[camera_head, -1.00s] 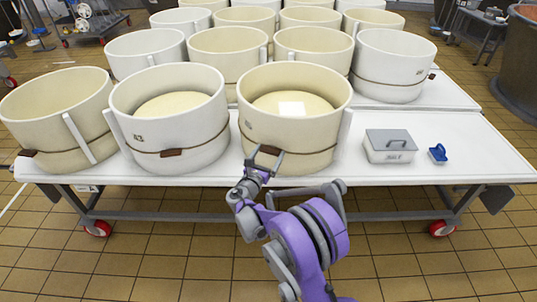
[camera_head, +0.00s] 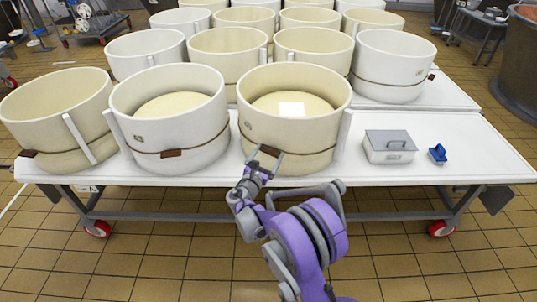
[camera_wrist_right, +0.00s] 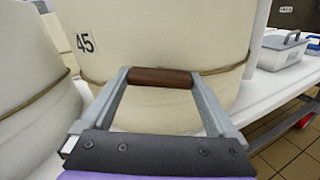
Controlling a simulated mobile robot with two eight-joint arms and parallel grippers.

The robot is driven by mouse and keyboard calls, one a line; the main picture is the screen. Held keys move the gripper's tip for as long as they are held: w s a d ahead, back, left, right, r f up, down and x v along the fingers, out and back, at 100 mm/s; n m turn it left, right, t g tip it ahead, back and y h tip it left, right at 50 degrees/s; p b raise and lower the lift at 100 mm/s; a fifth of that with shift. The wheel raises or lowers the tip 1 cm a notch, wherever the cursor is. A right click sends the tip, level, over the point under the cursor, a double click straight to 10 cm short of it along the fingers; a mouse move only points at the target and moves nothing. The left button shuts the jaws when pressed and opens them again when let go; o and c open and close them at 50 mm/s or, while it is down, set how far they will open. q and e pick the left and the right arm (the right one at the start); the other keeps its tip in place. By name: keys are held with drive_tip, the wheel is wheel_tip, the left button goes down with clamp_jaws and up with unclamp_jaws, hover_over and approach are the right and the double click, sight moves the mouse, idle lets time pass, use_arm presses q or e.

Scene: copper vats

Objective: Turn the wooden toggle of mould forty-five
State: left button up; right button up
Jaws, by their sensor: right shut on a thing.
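Mould forty-five (camera_head: 258,108) is a cream tub at the front of the white table, and it also shows in the right wrist view (camera_wrist_right: 160,40) with its "45" label. A cord runs around it. Its brown wooden toggle (camera_wrist_right: 160,77) lies roughly level at the cord, across the front of the wall. My right gripper (camera_head: 266,156) is shut on the toggle, with one finger at each end of it. In the head view the gripper partly hides the toggle. My left gripper is not in view.
Another mould (camera_head: 170,120) with a cord and toggle stands close on the left, and a third tub (camera_head: 50,110) beyond it. A grey lidded box (camera_head: 389,147) and a blue-handled tool (camera_head: 438,154) stand to the right. More tubs fill the back.

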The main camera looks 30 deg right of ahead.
drive_tip(key=m, duration=0.4)
drive_tip(key=shift+m, duration=0.3)
drive_tip(key=m+p, duration=0.1)
drive_tip(key=m, duration=0.2)
drive_tip(key=shift+m, duration=0.4)
drive_tip(key=m, duration=0.3)
drive_tip(key=shift+m+p, duration=0.45)
drive_tip(key=shift+m, duration=1.55)
drive_tip(key=o, duration=1)
drive_tip(key=shift+a, duration=0.1)
drive_tip(key=p+v, duration=0.1)
drive_tip(key=v, duration=0.9)
drive_tip(key=shift+s+a, duration=0.2)
drive_tip(key=shift+a, duration=0.1)
